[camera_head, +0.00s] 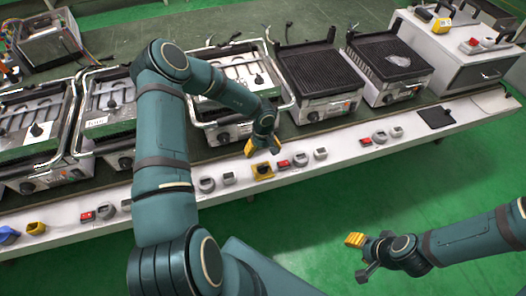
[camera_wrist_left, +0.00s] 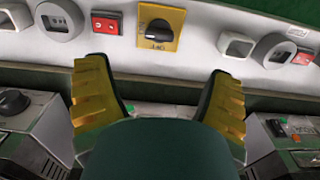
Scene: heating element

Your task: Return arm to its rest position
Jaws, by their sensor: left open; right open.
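My left gripper (camera_head: 262,145) is above the front ledge of the bench, its arm reaching in across the middle of the head view. In the left wrist view its two yellow fingers (camera_wrist_left: 160,105) are apart with nothing between them. A black knob on a yellow plate (camera_wrist_left: 160,34) lies just beyond the fingertips in that view; it also shows on the ledge in the head view (camera_head: 263,171). My right gripper (camera_head: 356,240) is at the lower right of the head view, over the green floor, clear of the bench, and looks empty.
Several grill units, such as this ribbed one (camera_head: 318,74), stand along the bench. Red switches, grey sockets and knobs line the white front ledge (camera_head: 335,160). A white cabinet (camera_head: 455,62) stands at the far right. The green floor (camera_head: 465,180) in front is clear.

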